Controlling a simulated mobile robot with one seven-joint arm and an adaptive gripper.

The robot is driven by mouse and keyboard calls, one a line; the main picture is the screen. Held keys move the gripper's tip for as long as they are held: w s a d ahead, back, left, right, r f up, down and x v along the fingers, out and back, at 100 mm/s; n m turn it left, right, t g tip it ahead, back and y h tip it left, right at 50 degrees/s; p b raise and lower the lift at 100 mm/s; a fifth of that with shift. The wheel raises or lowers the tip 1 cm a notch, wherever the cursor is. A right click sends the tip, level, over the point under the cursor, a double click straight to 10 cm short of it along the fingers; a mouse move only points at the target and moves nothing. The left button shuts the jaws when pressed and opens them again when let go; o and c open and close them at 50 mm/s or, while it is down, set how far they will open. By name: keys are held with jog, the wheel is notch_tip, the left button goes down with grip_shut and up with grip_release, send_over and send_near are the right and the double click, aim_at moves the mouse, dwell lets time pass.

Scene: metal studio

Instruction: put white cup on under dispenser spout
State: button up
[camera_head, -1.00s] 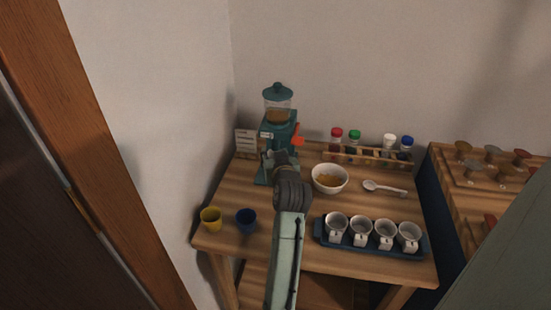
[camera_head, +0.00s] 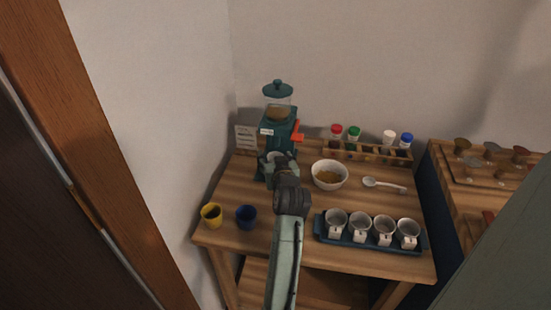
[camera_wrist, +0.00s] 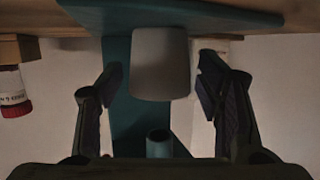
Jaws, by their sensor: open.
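The teal dispenser (camera_head: 277,118) stands at the back left of the wooden table, with an orange lever at its side. The white cup (camera_wrist: 160,65) shows grey in the wrist view, which appears upside down. The cup stands on the teal dispenser base (camera_wrist: 235,14), with the round spout (camera_wrist: 158,143) in line above it. In the head view the cup's pale rim (camera_head: 276,156) shows just in front of the dispenser. My gripper (camera_wrist: 160,75) is open, one finger on each side of the cup, with visible gaps. My wrist hides part of the base in the head view.
A blue tray (camera_head: 370,247) with several white cups is at the front right. A yellow cup (camera_head: 211,214) and a blue cup (camera_head: 246,216) stand front left. A bowl (camera_head: 329,175), spoon (camera_head: 384,185) and jar rack (camera_head: 366,153) lie right of the dispenser.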

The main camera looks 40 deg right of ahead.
jog(key=shift+r, duration=0.25)
jog(key=b+v, duration=0.2)
jog(key=v, duration=0.8)
jog(key=shift+s+a, duration=0.2)
jog(key=shift+s, duration=0.1)
jog(key=shift+s+a+r, duration=0.25)
jog(key=shift+s+a, duration=0.05)
jog(key=shift+s, duration=0.2)
